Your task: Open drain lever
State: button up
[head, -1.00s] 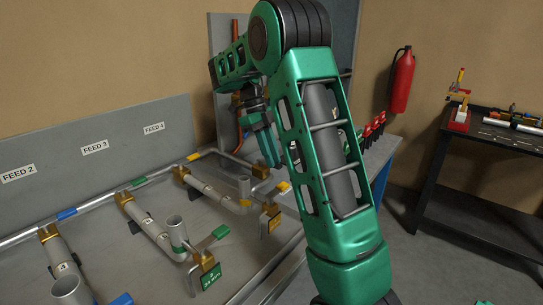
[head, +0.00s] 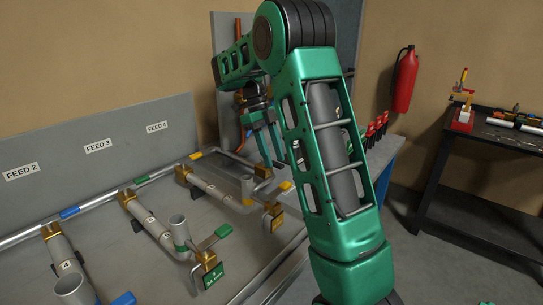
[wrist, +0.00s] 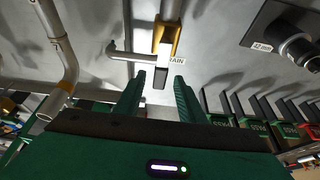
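The drain valve shows in the wrist view as a brass body (wrist: 167,36) beside a label ending in "RAIN" (wrist: 176,62). I cannot tell for sure which part is the lever. My gripper (wrist: 160,84) is open, its two green fingers on either side of the short grey piece in the picture. Contact is not visible. In the head view my gripper (head: 271,150) points down at the back of the bench, and my arm hides part of that area.
A grey pipe (wrist: 130,55) runs close left of the drain valve. A dark round fitting (wrist: 297,48) and a row of green-labelled items (wrist: 253,124) are at right.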

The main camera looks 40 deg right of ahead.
jog(key=shift+r, duration=0.1)
jog(key=d+v, duration=0.1)
jog(key=v, duration=0.9)
jog(key=shift+w+a+r, duration=0.15)
jog(key=shift+w+a, duration=0.15)
jog(key=shift+a, duration=0.2)
dwell(0.6)
